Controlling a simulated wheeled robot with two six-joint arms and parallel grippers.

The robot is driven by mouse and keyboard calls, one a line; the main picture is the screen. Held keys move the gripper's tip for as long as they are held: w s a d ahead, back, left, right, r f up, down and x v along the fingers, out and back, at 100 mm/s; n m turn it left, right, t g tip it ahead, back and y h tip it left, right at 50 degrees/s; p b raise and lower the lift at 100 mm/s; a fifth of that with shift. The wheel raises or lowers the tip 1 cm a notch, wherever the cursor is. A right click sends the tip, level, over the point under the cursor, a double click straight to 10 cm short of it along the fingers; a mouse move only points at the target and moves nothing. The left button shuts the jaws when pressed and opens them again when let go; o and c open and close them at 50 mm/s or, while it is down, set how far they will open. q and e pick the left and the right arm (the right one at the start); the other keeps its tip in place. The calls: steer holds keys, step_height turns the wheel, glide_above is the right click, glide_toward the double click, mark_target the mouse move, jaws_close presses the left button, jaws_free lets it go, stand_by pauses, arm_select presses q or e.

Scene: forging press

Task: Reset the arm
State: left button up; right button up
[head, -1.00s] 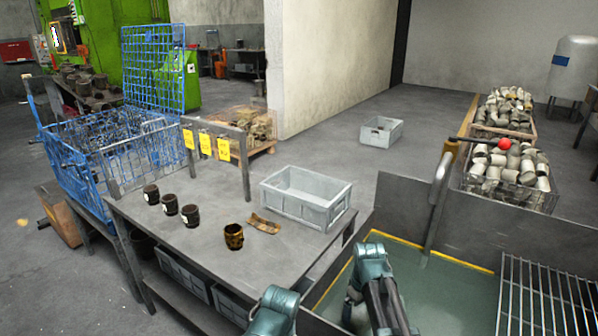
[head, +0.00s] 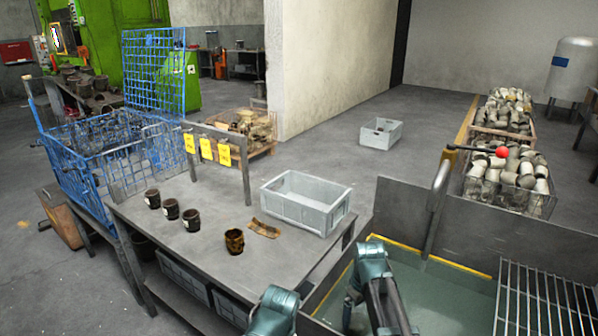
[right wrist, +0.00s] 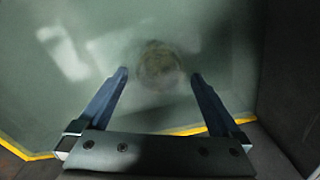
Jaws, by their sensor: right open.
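My right gripper (right wrist: 160,75) shows in the right wrist view with its two fingers apart and nothing between the tips. It points down toward the greenish liquid of a tank (right wrist: 60,110). A blurred, round brownish shape (right wrist: 158,65) lies beyond the fingertips, apparently in the liquid; I cannot tell what it is. In the head view my right arm reaches over the same tank (head: 450,295) at the bottom, and its fingers are not clear there. My left gripper is not in view.
The tank has raised grey walls (head: 500,240) and a metal grate (head: 545,300) at its right. On the table (head: 190,255) left of it stand several dark cups, a curved brown piece (head: 264,228) and a grey crate (head: 305,203). A blue wire basket (head: 115,165) stands farther left.

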steer(key=shift+r+p, duration=1.75)
steer(key=shift+r, duration=0.5)
